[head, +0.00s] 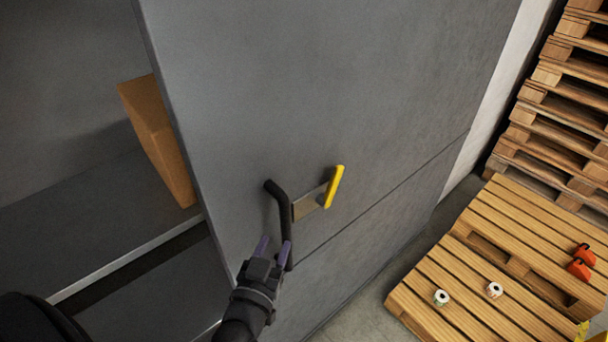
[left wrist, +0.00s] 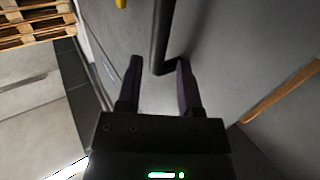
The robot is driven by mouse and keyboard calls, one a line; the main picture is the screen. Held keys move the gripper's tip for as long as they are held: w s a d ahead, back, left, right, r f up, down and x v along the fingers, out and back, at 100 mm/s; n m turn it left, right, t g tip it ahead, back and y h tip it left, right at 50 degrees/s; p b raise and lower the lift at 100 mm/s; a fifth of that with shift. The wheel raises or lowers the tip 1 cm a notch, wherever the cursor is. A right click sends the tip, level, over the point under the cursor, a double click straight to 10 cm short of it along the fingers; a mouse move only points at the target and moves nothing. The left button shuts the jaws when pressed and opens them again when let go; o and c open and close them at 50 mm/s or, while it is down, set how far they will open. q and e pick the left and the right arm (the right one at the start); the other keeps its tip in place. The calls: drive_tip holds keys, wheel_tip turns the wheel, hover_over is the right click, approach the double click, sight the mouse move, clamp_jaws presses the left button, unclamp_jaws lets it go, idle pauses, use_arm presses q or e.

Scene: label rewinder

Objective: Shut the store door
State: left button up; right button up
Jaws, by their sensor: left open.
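The store door (head: 330,80) is a large grey panel standing open, with the cabinet interior showing to its left in the head view. A black bar handle (head: 281,205) is on the door, with a brown plate and a yellow lever (head: 335,187) beside it. My left gripper (head: 273,250) is open at the lower end of the handle. In the left wrist view the handle (left wrist: 161,40) comes down between the spread fingers (left wrist: 158,75), close to their tips. I cannot tell whether either finger touches it. My right gripper is not in view.
A cardboard box (head: 157,135) sits on a grey shelf (head: 80,215) inside the cabinet. At the right are a wooden pallet (head: 450,275) bearing small label rolls (head: 441,298) and orange items (head: 580,262), and a pallet stack (head: 560,110). Some bare floor shows between door and pallet.

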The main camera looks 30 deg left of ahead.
sight(283, 223)
use_arm(q)
drive_tip(key=w, duration=0.3)
drive_tip(key=w+a, duration=0.1)
drive_tip(key=w, duration=0.5)
drive_tip(key=shift+a+r+b, duration=0.15)
drive_tip(key=shift+a+b, duration=0.15)
drive_tip(key=shift+a, duration=0.1)
clamp_jaws()
idle(0.9)
